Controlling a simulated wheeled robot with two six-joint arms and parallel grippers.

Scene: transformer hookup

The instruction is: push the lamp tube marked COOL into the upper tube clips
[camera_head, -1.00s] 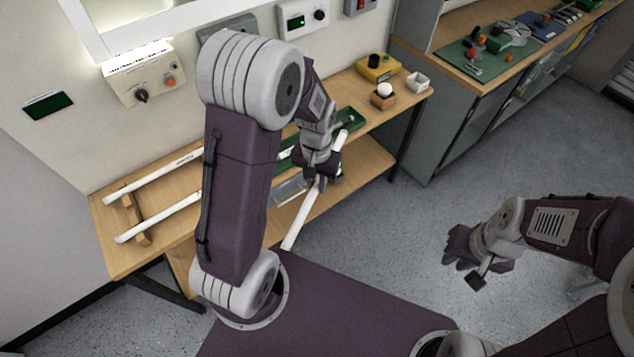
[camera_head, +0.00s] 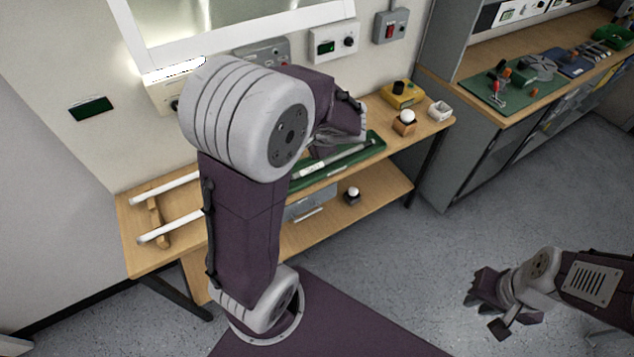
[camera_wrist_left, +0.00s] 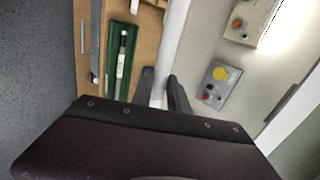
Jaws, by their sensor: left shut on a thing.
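My left gripper (camera_wrist_left: 162,88) is shut on a white lamp tube (camera_wrist_left: 175,40), which runs up and out of the left wrist view between the two dark fingers. No marking can be read on this tube. My right gripper (camera_head: 485,314) hangs open and empty over the floor at the lower right. No tube clips can be made out clearly; part of a bright white-framed fixture (camera_head: 150,32) shows on the wall at the top.
Two white tubes (camera_head: 165,188) lie on a wooden rack (camera_head: 158,222) at the bench's left. A green tray (camera_head: 375,146) holds a dark and white stick-like item. A yellow box (camera_head: 402,95), a white ball on a wooden block (camera_head: 405,122) and wall boxes (camera_head: 335,42) stand nearby.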

